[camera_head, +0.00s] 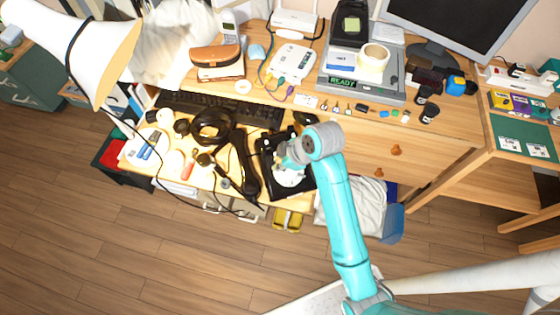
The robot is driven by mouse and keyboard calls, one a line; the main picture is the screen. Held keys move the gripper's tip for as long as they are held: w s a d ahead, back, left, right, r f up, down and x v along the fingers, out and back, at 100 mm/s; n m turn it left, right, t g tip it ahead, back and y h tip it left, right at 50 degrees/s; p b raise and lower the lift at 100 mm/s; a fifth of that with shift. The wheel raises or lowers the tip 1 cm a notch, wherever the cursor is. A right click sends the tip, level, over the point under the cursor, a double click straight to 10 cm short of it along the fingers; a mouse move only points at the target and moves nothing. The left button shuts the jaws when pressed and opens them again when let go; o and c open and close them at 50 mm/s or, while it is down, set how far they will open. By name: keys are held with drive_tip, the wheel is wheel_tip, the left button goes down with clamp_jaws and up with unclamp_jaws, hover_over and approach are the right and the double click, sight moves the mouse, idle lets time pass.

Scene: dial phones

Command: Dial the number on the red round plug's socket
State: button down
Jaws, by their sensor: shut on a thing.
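A black dial phone (266,182) with a pale round dial (289,178) sits on the pulled-out lower board of the desk. Its black handset (243,163) appears to lie to its left. My gripper (286,158) is over the phone, at the upper edge of the dial. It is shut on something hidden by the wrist. Whether it touches the dial is unclear. Small plugs and connectors (348,107) lie in a row along the desk's front edge, some coloured. I cannot pick out a red round plug's socket or read any number.
A grey device (392,88) reading READY, with a tape roll (373,58) on top, stands behind the plugs. A white router-like box (292,62) is left of it. Coiled black cable (211,127), a keyboard (222,106) and a lamp (104,55) crowd the left.

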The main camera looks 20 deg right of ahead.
drive_tip(key=shift+w+f, duration=0.2)
drive_tip(key=shift+f, duration=0.2)
idle(0.6)
drive_tip(key=shift+w+d, duration=0.1)
drive_tip(key=shift+d, duration=0.05)
drive_tip(key=shift+w+d+r, duration=0.2)
drive_tip(key=shift+w+d, duration=0.1)
drive_tip(key=shift+d, duration=0.15)
idle(0.4)
drive_tip(key=shift+w+d+r, duration=0.1)
drive_tip(key=shift+w+d, duration=0.15)
drive_tip(key=shift+d, duration=0.3)
